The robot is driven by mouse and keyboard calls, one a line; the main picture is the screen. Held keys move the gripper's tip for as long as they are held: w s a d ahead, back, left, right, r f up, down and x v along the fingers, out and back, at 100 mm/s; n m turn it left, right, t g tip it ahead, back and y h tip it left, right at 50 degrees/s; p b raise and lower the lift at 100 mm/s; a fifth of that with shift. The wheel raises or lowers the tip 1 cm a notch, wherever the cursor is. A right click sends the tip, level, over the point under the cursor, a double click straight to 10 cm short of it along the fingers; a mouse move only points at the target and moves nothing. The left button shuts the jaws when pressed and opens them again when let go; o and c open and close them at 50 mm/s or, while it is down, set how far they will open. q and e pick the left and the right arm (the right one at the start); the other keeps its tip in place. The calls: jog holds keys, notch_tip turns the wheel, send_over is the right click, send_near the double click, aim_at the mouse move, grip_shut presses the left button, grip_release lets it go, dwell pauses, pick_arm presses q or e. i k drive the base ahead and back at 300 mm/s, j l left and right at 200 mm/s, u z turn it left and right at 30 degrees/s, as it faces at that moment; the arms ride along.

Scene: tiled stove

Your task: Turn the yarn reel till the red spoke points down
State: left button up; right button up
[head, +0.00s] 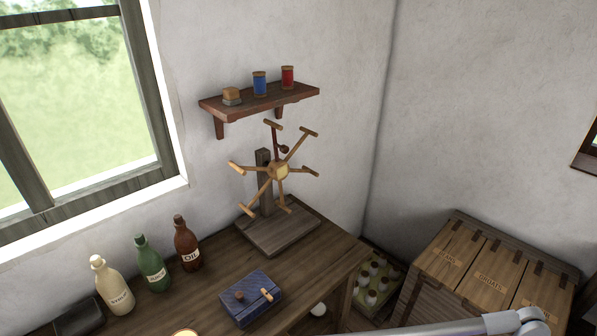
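The yarn reel (279,170) stands on a wooden base (279,232) at the back of the table, held by a dark upright post (264,178). Several light wooden spokes with crossbar ends spread from its hub. One dark red spoke (275,140) points up, slightly left, below the wall shelf. A small dark knob (284,149) sits near this spoke; I cannot tell how it is attached. Neither gripper is in view. Part of my own arm shows at the bottom right, well away from the reel and not touching it.
A wall shelf (232,110) holds a blue spool (260,84), a red spool (288,77) and a small block. Bottles, including a brown one (187,246), stand on the table's left. A blue box (250,299) lies in front of the reel. Crates (480,265) stand right.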

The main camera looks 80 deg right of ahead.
aim_at(278, 169)
jog(key=z, duration=2.7)
